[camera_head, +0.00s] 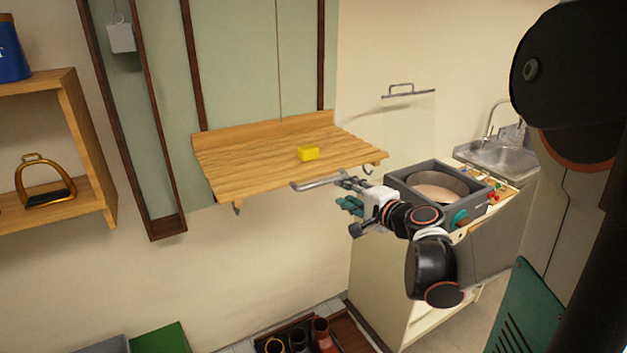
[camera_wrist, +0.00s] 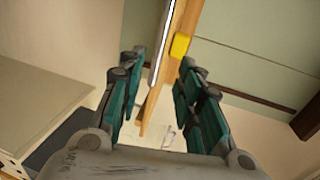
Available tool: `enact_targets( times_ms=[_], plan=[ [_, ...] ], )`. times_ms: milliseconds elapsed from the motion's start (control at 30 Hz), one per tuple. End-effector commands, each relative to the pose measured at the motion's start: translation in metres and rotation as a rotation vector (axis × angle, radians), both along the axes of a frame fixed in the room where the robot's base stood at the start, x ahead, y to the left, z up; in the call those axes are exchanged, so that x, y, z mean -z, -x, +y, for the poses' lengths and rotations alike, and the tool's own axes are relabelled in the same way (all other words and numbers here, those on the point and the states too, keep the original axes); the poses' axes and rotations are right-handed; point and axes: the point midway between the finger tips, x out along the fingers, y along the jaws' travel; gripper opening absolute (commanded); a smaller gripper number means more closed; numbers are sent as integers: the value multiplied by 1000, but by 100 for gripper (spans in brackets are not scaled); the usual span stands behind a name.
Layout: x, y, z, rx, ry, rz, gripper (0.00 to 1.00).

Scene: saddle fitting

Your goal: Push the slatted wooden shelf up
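The slatted wooden shelf (camera_head: 250,165) sticks out from the green wall panel, with a raised strip along its back. A silver bar handle (camera_head: 318,181) runs along its front edge. A yellow block (camera_head: 308,153) rests on the shelf top. My gripper (camera_head: 347,192) is at the front right of the shelf, close to the bar. In the wrist view, my gripper (camera_wrist: 162,72) is open. The shelf edge (camera_wrist: 158,96) and bar show between its teal fingers, with the yellow block (camera_wrist: 180,45) beyond. I cannot tell whether a finger touches the bar.
A grey box with a round basin (camera_head: 440,187) stands on the counter to the right, close to my arm. A sink (camera_head: 500,155) is behind it. A wooden wall shelf (camera_head: 75,150) with a stirrup (camera_head: 44,185) is at left. Below the slatted shelf is open space.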

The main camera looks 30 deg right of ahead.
Motion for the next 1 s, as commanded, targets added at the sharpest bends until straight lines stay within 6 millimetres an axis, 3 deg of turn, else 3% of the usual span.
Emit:
enact_targets(
  times_ms=[300,500,700,1000],
  plan=[
    [14,-63,3,-3,1,0,32],
    [20,-93,4,-2,2,0,32],
    [22,-106,4,-1,1,0,32],
    [23,-108,4,-1,1,0,32]
  ],
)
